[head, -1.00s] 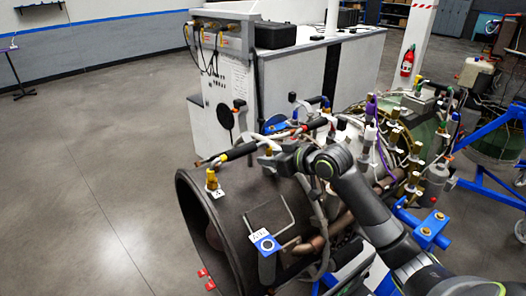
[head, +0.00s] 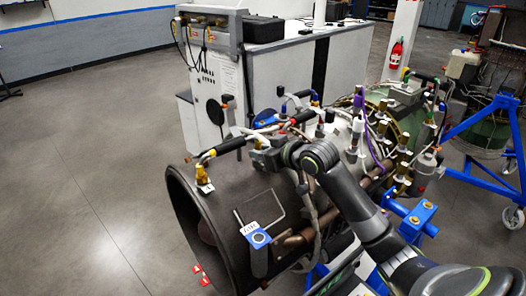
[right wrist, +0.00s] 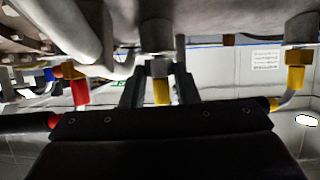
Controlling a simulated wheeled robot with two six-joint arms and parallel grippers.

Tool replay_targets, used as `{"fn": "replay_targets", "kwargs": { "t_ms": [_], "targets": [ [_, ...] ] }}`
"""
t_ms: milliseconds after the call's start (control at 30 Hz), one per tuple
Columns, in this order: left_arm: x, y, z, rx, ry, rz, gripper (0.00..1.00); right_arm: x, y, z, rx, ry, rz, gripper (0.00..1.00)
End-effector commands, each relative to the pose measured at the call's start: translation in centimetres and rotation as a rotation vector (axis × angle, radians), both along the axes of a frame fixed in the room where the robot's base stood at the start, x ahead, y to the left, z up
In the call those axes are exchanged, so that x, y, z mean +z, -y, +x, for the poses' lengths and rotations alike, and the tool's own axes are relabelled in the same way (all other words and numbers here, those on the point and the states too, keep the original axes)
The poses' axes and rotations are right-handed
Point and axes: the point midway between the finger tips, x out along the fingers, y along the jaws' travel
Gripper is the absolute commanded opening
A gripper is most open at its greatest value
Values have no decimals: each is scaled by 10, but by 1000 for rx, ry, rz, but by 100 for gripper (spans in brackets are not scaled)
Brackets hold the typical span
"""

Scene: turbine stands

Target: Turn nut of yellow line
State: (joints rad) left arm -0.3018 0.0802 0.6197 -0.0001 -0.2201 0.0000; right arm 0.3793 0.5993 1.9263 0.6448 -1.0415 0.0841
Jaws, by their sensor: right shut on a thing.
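The turbine's dark cylinder (head: 225,220) lies on its stand in the head view, with several coloured lines and fittings along its top. My right gripper (head: 262,153) is at these lines, partly hidden by its own arm. A yellow line end (right wrist: 162,91) shows directly below this nut, between the fingers. The gripper is shut on the nut. The nut's far side is hidden. My left gripper is not in view.
In the right wrist view, a red line (right wrist: 80,93) is to the left and a brass fitting (right wrist: 298,57) to the right. In the head view, a white cabinet (head: 280,75) stands behind the turbine. Open floor (head: 90,180) lies at the left.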

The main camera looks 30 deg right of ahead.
Motion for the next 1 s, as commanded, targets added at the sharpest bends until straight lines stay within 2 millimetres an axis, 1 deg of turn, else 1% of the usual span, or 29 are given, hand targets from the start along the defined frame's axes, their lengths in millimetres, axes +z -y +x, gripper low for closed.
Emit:
{"fn": "replay_targets", "kwargs": {
  "t_ms": [600, 800, 1000],
  "targets": [
    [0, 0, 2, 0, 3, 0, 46, 1, -7, 0, -371, 1, 6, 5],
    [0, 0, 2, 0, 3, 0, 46, 1, -8, 0, -446, 0, 3, 5],
    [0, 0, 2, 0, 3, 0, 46, 1, -7, 0, -476, 2, 2, 5]
  ]
}}
